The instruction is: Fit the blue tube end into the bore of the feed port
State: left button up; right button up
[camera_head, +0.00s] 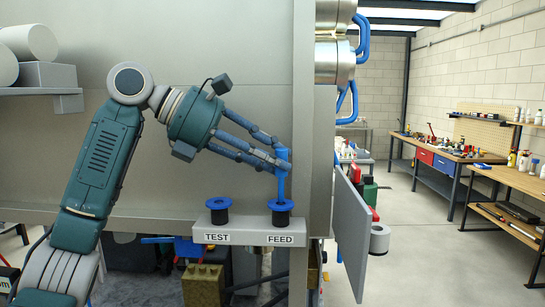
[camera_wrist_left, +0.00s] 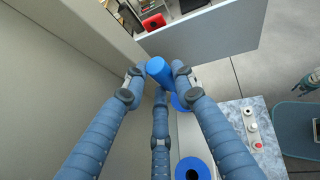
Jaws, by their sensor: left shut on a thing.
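My left gripper (camera_head: 279,156) is shut on an upright blue tube (camera_head: 282,178). In the left wrist view, the gripper (camera_wrist_left: 158,80) has its fingers around the tube (camera_wrist_left: 157,66). The tube stands over the feed port (camera_head: 281,211), a black spool with a blue top ring above the FEED label. Its lower end meets the middle of the ring in the head view; I cannot tell how deep it sits in the bore. In the wrist view the feed port (camera_wrist_left: 179,103) is mostly hidden behind the tube and fingers.
A matching test port (camera_head: 218,209) stands left on the same grey ledge (camera_head: 250,229), its bore empty. A metal wall is behind, with a grey post (camera_head: 301,100) close right of the tube. A grey panel (camera_head: 350,232) sticks out farther right.

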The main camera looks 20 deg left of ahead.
pick_arm(q)
jog(key=shift+p, duration=0.65)
dwell(1.0)
jog(key=shift+f+b, duration=1.1)
jog(key=shift+f, duration=0.9)
jog(key=o, duration=0.9)
jog(key=shift+a+r, duration=0.1)
jog(key=shift+r, duration=0.05)
jog(key=v, duration=1.2)
jog(key=shift+f, duration=0.2)
